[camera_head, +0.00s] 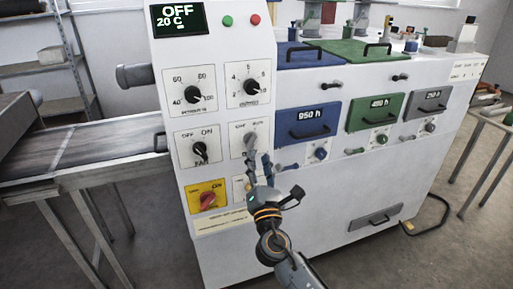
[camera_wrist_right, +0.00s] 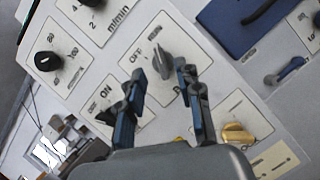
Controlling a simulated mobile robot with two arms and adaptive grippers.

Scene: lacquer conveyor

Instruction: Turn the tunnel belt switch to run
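The switch marked OFF and RUN is a grey knob on a white plate (camera_head: 250,138), in the panel's middle row at the right. I take it to be the tunnel belt switch; its lower label is hidden by my gripper. My right gripper (camera_head: 259,160) is in front of it. In the right wrist view, the knob (camera_wrist_right: 163,63) shows beyond and between the two fingertips of my open right gripper (camera_wrist_right: 161,72). The fingers stand apart on either side of it; I cannot tell whether they touch it. My left gripper is not in view.
The display (camera_head: 178,17) reads OFF, 20 C. Nearby are an ON/OFF knob (camera_head: 200,150), two dials above (camera_head: 193,94) (camera_head: 251,86) and a red switch on yellow (camera_head: 207,199). Drawers with handles (camera_head: 308,122) lie right; a conveyor belt (camera_head: 70,150) lies left.

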